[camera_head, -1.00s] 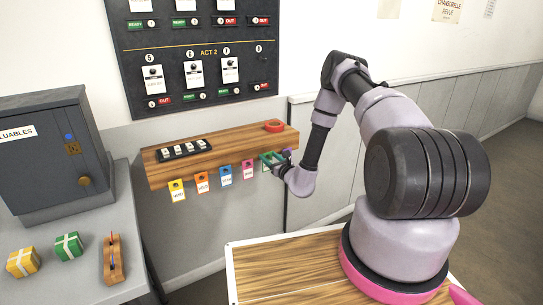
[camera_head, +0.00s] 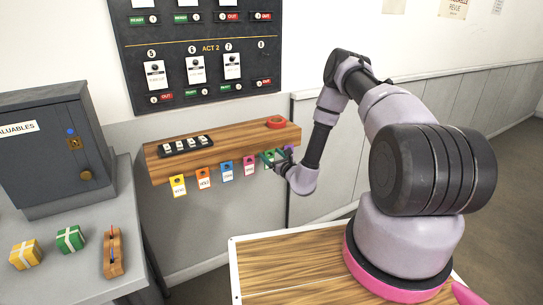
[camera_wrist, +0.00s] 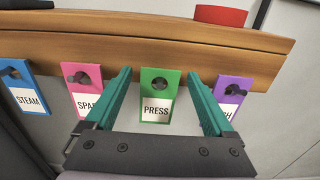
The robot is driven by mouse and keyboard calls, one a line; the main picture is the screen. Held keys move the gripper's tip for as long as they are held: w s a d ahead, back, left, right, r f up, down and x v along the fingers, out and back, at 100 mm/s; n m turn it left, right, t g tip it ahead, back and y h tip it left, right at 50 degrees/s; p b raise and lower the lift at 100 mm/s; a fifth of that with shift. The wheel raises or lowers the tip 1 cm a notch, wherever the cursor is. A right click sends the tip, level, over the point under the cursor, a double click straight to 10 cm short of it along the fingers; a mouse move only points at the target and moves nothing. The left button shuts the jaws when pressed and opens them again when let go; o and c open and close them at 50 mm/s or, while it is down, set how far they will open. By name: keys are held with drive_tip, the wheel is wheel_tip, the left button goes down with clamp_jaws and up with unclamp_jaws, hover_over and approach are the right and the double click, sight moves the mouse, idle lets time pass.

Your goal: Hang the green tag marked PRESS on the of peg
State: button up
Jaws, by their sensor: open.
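The green tag (camera_wrist: 157,95) marked PRESS hangs from a small dark peg on the front edge of a wooden shelf (camera_wrist: 130,32) in the wrist view. My gripper (camera_wrist: 161,76) is open, its teal fingers on either side of the tag with gaps between. In the head view my gripper (camera_head: 272,158) is at the right end of the shelf's front edge and largely hides the green tag. A dark board (camera_head: 197,60) on the wall carries numbered places; 5, 6 and 7 hold white cards, and place 8 (camera_head: 262,62) shows no card.
Pink (camera_wrist: 83,90), blue (camera_wrist: 28,95) and purple (camera_wrist: 231,97) tags hang beside the green one. Yellow (camera_head: 178,185) and orange (camera_head: 203,178) tags hang farther left. A red ring (camera_head: 276,122) lies on the shelf. A grey safe (camera_head: 50,150) stands left.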

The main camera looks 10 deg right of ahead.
drive_tip(key=v, duration=1.1)
drive_tip(key=w+a+r+n+g+y, duration=0.1)
drive_tip(key=a+r+n+g+y, duration=0.1)
drive_tip(key=a+r+n+y, duration=0.45)
drive_tip(key=a+r+n+g+y, duration=0.1)
drive_tip(key=r+g+y, duration=0.15)
drive_tip(key=r, duration=0.75)
drive_tip(key=s+a+r+n+g, duration=0.3)
drive_tip(key=s+r+n+g, duration=0.4)
drive_tip(key=s+r, duration=0.15)
drive_tip(key=s+a+r+n+g, duration=0.3)
drive_tip(key=s+r+n+g, duration=0.35)
drive_tip(key=r+n, duration=0.2)
drive_tip(key=s+d+r+n+t+h, duration=0.5)
drive_tip(key=s+d+r+t+h, duration=0.2)
drive_tip(key=s+d+r+h, duration=0.5)
drive_tip(key=s+d+r, duration=0.1)
drive_tip(key=s+d, duration=0.1)
drive_tip(key=d, duration=0.1)
drive_tip(key=shift+s+t, duration=0.2)
drive_tip(key=shift+t, duration=0.1)
drive_tip(key=shift+o, duration=0.6)
drive_tip(key=shift+d+h, duration=0.25)
drive_tip(key=shift+h, duration=0.05)
